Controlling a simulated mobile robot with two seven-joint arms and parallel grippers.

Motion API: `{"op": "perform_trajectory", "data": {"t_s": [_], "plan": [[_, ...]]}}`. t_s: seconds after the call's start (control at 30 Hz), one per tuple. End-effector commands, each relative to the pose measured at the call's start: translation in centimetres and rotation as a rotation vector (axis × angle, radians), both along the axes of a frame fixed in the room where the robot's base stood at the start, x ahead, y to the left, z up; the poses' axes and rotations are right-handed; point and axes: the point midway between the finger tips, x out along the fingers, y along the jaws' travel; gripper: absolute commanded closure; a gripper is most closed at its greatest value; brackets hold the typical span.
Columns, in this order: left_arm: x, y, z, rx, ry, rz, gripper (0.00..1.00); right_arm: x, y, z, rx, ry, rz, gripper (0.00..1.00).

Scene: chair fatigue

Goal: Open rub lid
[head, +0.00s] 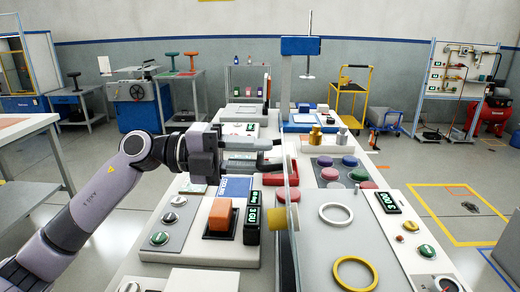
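My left gripper (279,154) reaches in from the left above the middle of the long workbench. Its two dark fingers point right and are spread apart, with nothing seen between them. A thin, clear upright panel (290,212), which may be the rub lid, runs along the bench with its edge close to the fingertips. I cannot tell whether they touch it. A yellow block (278,219) sits on the panel's near part, below and nearer than the gripper. No part is clearly marked as the rub lid. My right gripper is not in view.
On the bench, an orange block (220,214) stands left of the panel beside a black display (251,225). White (335,213) and yellow (355,273) rings lie to the right. Pink, purple and green discs (330,173) and a blue-topped column (300,46) stand farther back.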

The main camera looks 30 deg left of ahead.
Motion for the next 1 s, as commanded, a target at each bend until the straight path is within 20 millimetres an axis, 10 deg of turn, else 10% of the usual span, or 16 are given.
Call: {"op": "perform_trajectory", "data": {"t_s": [0.4,0.5,1.0], "plan": [[0.4,-0.9,0.0,0.0,0.0,0.0,0.7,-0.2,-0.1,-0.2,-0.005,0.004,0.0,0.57],[0.4,-0.9,0.0,0.0,0.0,0.0,1.0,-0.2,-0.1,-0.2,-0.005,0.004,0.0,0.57],[1.4,-2.8,1.3,-0.002,0.002,0.0,1.0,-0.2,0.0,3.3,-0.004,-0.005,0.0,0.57]]}}
